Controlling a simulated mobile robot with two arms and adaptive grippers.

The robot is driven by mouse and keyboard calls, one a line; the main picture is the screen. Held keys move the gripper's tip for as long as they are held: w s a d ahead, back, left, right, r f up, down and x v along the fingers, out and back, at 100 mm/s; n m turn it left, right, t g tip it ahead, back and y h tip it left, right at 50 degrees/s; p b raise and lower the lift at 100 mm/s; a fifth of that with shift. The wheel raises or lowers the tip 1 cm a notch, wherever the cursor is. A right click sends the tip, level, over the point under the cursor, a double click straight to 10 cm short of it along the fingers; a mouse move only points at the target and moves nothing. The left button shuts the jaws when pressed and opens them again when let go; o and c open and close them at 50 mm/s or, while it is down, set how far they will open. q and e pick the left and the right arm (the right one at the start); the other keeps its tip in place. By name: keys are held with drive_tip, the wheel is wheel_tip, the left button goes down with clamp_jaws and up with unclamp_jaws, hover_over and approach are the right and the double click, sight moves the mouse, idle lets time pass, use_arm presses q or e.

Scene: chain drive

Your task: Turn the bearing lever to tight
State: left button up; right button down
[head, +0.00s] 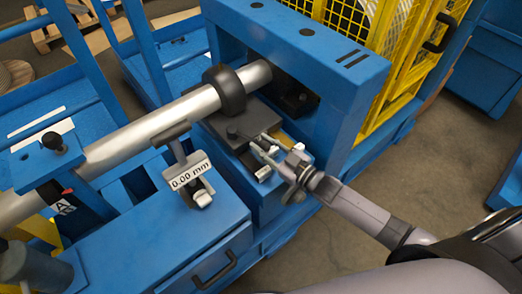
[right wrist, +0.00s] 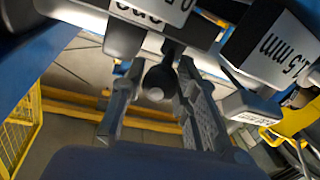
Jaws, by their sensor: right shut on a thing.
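The bearing lever seems to be the dark arm with a round pivot (head: 232,132) on the black block beside the shaft, below the black ring. Its outer end runs to my right gripper (head: 266,160), which reaches in from the right. In the right wrist view, a black round knob (right wrist: 158,82) sits between the two fingers of my right gripper (right wrist: 150,92), which is shut on it. I take this knob to be the lever's end. No tight or loose mark is readable. My left gripper is not in view.
A silver shaft (head: 150,127) runs through the black ring (head: 225,90) into the blue housing (head: 300,50). A gauge reading 0.00 mm (head: 190,176) stands left of my gripper. Labelled blocks (right wrist: 285,50) crowd the fingers. A yellow cage (head: 400,45) stands behind.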

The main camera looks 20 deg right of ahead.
drive_tip(key=shift+w+d+r+n+g+y, duration=0.1)
drive_tip(key=shift+w+d+n+g+y, duration=0.1)
drive_tip(key=shift+n+g+y, duration=0.15)
drive_tip(key=c, duration=1.2)
unclamp_jaws()
drive_tip(key=v, duration=1.2)
drive_tip(key=shift+a, duration=0.1)
